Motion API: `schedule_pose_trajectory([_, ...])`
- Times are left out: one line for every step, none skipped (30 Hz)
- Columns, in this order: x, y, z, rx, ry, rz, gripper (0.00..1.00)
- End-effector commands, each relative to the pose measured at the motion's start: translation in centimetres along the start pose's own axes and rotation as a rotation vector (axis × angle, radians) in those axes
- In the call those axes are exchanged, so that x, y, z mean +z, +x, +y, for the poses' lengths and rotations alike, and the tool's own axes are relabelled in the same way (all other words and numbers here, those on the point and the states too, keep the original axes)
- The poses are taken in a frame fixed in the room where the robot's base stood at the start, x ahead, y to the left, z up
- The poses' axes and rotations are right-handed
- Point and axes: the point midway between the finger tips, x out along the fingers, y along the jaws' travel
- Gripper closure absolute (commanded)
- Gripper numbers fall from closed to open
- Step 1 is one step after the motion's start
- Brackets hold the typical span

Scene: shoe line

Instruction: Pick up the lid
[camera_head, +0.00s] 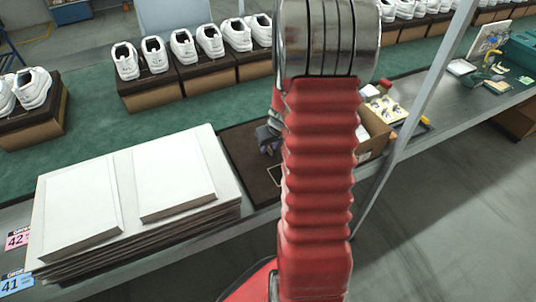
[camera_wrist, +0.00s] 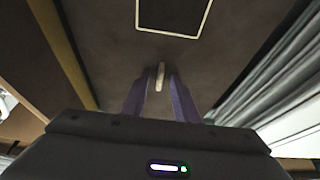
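The lid (camera_head: 238,150) looks like a flat dark brown panel with a pale rectangular outline. It lies on the line beside the white-topped stack and is partly hidden behind my arm in the head view. In the wrist view the lid (camera_wrist: 100,35) fills much of the upper picture. My gripper (camera_wrist: 160,80) points at it, with two dark purplish fingers a little apart. A small pale tab-like piece stands between the fingertips; I cannot tell whether they touch it. In the head view my gripper (camera_head: 268,142) is low over the lid and mostly hidden by my arm.
A stack of flat boards with two white panels (camera_head: 175,177) lies to the left. White sneakers stand on brown boxes (camera_head: 150,96) behind. An open cardboard box (camera_head: 374,140) with small items stands right of my arm, near a slanted metal post (camera_head: 433,85).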

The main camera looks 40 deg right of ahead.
Motion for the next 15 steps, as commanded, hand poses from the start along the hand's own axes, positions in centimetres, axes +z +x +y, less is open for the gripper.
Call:
schedule_pose_trajectory([0.00,-0.01,0.00,0.000,0.000,0.000,0.77])
schedule_pose_trajectory([0.00,-0.01,0.00,0.000,0.000,0.000,0.79])
schedule_pose_trajectory([0.00,-0.01,0.00,0.000,0.000,0.000,0.82])
schedule_pose_trajectory([0.00,-0.01,0.00,0.000,0.000,0.000,0.84])
schedule_pose_trajectory([0.01,-0.01,0.00,0.000,0.000,0.000,0.86])
schedule_pose_trajectory([0.00,-0.01,0.00,0.000,0.000,0.000,0.89])
schedule_pose_trajectory([0.00,-0.01,0.00,0.000,0.000,0.000,0.91])
schedule_pose_trajectory([0.00,-0.01,0.00,0.000,0.000,0.000,0.93])
schedule_pose_trajectory([0.00,-0.01,0.00,0.000,0.000,0.000,0.96])
schedule_pose_trajectory([0.00,-0.01,0.00,0.000,0.000,0.000,0.98])
schedule_pose_trajectory([0.00,-0.01,0.00,0.000,0.000,0.000,1.00])
schedule_pose_trajectory([0.00,-0.01,0.00,0.000,0.000,0.000,1.00])
schedule_pose_trajectory([0.01,-0.01,0.00,0.000,0.000,0.000,1.00])
schedule_pose_trajectory([0.01,-0.01,0.00,0.000,0.000,0.000,1.00])
schedule_pose_trajectory([0.01,-0.01,0.00,0.000,0.000,0.000,1.00])
